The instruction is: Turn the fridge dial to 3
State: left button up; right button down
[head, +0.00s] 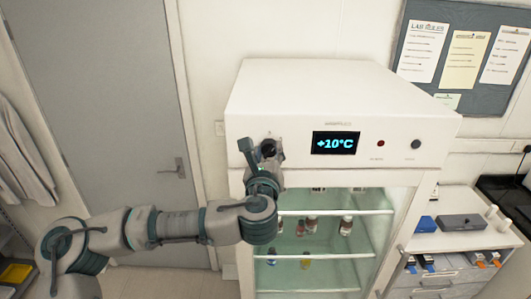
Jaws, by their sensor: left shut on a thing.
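The white fridge (310,92) stands in the middle of the head view, with a glass front below its control panel. Its display (336,143) reads +10°C. The dark dial (268,147) is at the left of the panel, mostly hidden behind my gripper. My left gripper (262,152) is at the dial and shut on it, its arm coming in from the lower left. The dial's marks are too small and covered to read. My right gripper is out of view.
Several small bottles (346,226) stand on shelves inside the fridge. A red light (381,143) and a dark round button (415,144) sit right of the display. A counter with blue and grey boxes (461,222) is at the right. A grey door (110,90) is behind my arm.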

pick_arm(q)
jog(key=shift+w+a+f, duration=0.15)
jog(key=shift+w+a, duration=0.05)
jog(key=shift+s+d, duration=0.1)
jog(key=shift+d, duration=0.2)
jog(key=shift+a+f+n+b, duration=0.2)
jog(key=shift+f+n+b, duration=0.05)
jog(key=shift+n+b, duration=0.85)
jog(key=n+b, duration=0.3)
jog(key=shift+f+y, duration=0.15)
jog(key=shift+y, duration=0.15)
jog(key=n+b, duration=0.3)
jog(key=n, duration=0.1)
jog(key=shift+d+n+t, duration=0.15)
jog(key=shift+n+t, duration=0.15)
jog(key=shift+o, duration=0.2)
jog(key=shift+w+d+n+b, duration=0.1)
jog(key=shift+w+n+b, duration=0.1)
jog(key=shift+n+b, duration=0.95)
pick_arm(e)
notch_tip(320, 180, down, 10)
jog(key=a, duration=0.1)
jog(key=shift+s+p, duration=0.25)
jog(key=shift+p, duration=0.05)
pick_arm(q)
jog(key=shift+n, duration=0.35)
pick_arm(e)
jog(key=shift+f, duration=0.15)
